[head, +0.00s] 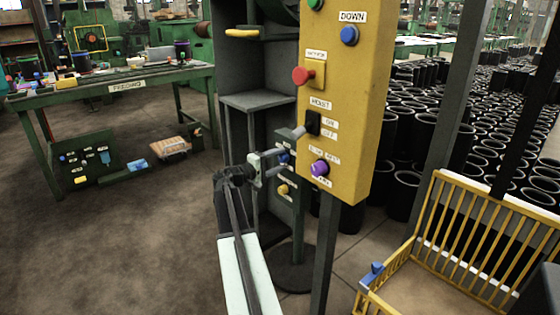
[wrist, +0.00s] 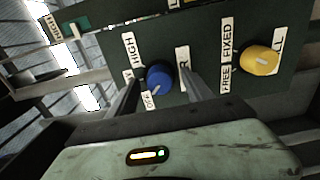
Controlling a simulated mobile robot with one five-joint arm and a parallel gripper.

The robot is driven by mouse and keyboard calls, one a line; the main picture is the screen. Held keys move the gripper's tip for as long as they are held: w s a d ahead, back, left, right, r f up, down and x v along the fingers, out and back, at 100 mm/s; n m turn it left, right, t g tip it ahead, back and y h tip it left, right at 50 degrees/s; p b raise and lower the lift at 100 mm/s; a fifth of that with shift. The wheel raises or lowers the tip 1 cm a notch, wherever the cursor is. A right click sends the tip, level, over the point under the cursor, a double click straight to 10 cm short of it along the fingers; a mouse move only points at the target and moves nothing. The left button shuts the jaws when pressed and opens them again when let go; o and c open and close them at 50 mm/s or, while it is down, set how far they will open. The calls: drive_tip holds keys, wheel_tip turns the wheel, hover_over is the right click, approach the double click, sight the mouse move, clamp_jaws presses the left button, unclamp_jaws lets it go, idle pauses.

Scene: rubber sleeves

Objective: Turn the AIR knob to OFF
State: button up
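A blue knob (wrist: 159,76) sits on a dark green panel (wrist: 205,75) in the wrist view. Its name label is partly hidden by a finger, with only a final "R" readable. A "HIGH" label is at its upper left, and a partly hidden label is below it. Its pale pointer mark points down and left, towards that lower label. My gripper (wrist: 161,82) is open, with one finger on either side of the blue knob. I cannot tell whether the fingers touch it. In the head view my gripper (head: 287,151) reaches the panel, with the blue knob (head: 284,158) between its fingers.
A yellow knob (wrist: 259,60) with "FREE" and "FIXED" labels is right of the blue one. A yellow control box (head: 345,100) with buttons and a switch hangs close beside my gripper. A yellow barred crate (head: 480,230) stands at the right.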

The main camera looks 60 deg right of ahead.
drive_tip(key=v, duration=0.7)
drive_tip(key=shift+w+a, duration=0.15)
drive_tip(key=shift+a, duration=0.2)
